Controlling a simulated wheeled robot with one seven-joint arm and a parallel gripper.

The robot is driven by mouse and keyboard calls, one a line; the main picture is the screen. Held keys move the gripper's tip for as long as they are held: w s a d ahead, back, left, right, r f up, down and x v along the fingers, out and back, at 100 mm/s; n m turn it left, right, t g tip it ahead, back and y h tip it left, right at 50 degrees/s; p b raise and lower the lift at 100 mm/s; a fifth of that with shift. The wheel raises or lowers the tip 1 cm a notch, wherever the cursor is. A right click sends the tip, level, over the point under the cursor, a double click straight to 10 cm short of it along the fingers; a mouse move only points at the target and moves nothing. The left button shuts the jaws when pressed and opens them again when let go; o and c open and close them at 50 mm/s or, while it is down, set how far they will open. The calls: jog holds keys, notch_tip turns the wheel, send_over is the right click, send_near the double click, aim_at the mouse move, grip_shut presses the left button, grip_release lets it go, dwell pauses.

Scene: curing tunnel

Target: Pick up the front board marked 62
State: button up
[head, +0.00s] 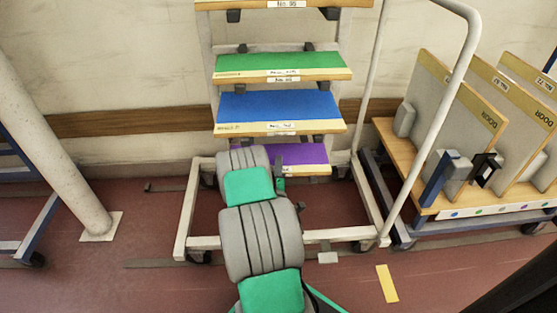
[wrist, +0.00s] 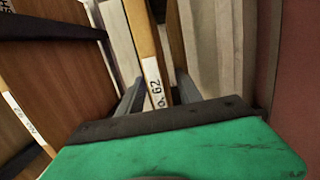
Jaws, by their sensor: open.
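In the wrist view the board marked 62 (wrist: 148,45) shows as a pale wooden edge with a white label reading 62. My gripper (wrist: 160,92) is open, with one finger on each side of that edge. I cannot tell whether either finger touches it. In the head view my arm reaches down to the low purple board (head: 304,154) on the rack; my arm covers its left part, and its label is too small to read. My gripper is mostly hidden there behind my arm.
The pale rack (head: 187,215) also holds a blue board (head: 280,105) and a green board (head: 280,62) above the purple one. A cart (head: 480,205) with upright boards stands at right. A pale post (head: 50,150) stands at left. A yellow strip (head: 387,284) lies on the floor.

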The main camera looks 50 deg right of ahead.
jog(key=shift+p+x, duration=0.3)
jog(key=shift+x, duration=0.9)
jog(key=shift+s, duration=0.1)
jog(key=shift+c, duration=0.4)
grip_shut()
